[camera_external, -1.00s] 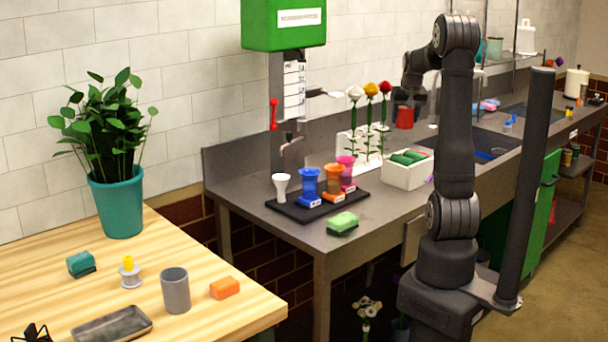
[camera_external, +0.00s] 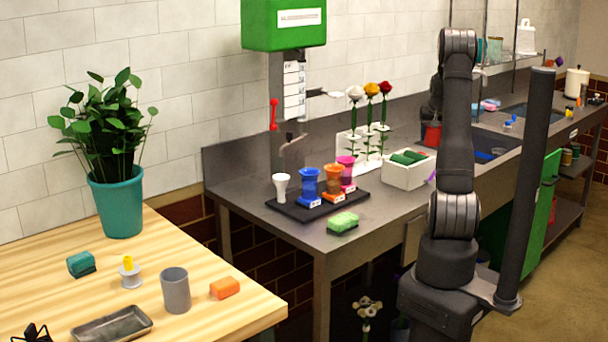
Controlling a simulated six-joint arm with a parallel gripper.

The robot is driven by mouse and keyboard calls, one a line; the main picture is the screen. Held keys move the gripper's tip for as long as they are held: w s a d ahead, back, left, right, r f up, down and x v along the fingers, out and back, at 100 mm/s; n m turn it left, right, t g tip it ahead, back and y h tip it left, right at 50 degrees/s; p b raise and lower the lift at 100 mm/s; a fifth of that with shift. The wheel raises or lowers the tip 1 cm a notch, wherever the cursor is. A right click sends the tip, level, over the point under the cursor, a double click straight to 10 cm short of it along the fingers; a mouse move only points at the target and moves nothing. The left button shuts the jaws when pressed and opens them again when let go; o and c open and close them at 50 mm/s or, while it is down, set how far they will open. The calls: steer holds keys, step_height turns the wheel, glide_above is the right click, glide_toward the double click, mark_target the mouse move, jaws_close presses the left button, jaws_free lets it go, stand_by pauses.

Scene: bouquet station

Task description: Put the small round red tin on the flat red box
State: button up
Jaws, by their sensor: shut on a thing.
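A small red tin (camera_external: 432,136) hangs under my gripper (camera_external: 431,122), at the sink side of the grey counter, just left of my upright arm link. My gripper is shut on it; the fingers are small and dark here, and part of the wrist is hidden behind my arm. I cannot tell whether the tin touches anything below. I cannot make out a flat red box in this view; it may be hidden behind my arm.
A white box with green blocks (camera_external: 404,175) stands left of my arm. Flower holders (camera_external: 368,135) and a black tray (camera_external: 290,208) with coloured cups stand farther left. A sink (camera_external: 490,148) lies to the right. A green sponge (camera_external: 343,222) lies near the counter's front edge.

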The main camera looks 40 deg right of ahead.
steer(key=w+f, duration=0.1)
steer(key=w, duration=0.1)
steer(key=w+a+f, duration=0.1)
steer(key=w, duration=0.1)
steer(key=shift+f, duration=2.2)
steer(key=shift+f, duration=0.15)
steer(key=o, duration=1)
steer(key=shift+o, duration=0.2)
steer(key=v, duration=1.2)
steer(key=shift+d, duration=0.1)
